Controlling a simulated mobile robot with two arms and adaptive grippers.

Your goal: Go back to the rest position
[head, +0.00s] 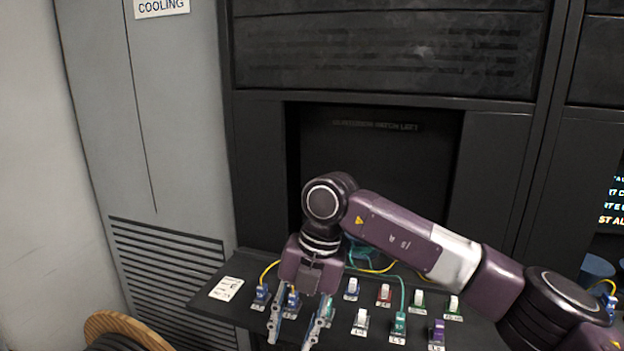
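My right gripper (293,322) hangs over the left part of a dark shelf with small connectors. Its two fingers point down and stand apart, with a gap between the tips. A blue connector (293,299) shows just behind the fingers, and the gripper hides part of it. I cannot tell whether the fingers touch it. My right arm reaches in from the right across the shelf. My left gripper does not show.
Several connectors stand on the shelf (240,312), among them a green one (400,322) and a purple one (437,332). Yellow and green cables run behind the gripper. A cable reel (125,328) stands lower left.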

